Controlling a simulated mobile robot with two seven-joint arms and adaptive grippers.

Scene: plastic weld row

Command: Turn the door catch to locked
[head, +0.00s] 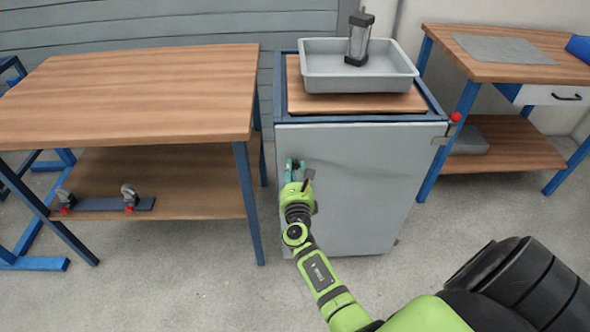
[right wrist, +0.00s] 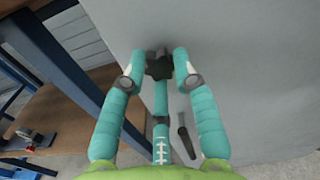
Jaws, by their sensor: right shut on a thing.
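The grey cabinet door (head: 350,185) is a flat panel, flush with the cabinet front. My right gripper (head: 295,166) is at the door's upper left, in front of it. In the right wrist view its teal fingers (right wrist: 160,72) are closed around a small dark catch (right wrist: 158,64) on the door face. The fingers cover part of the catch, so I cannot tell which way it is turned. My left gripper is not in view.
A dark handle (right wrist: 187,138) is on the door close to my fingers. A grey tray (head: 345,85) stands on the cabinet top. A wooden workbench (head: 140,90) is close on the left; another (head: 510,50) stands at the right. The floor before the cabinet is clear.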

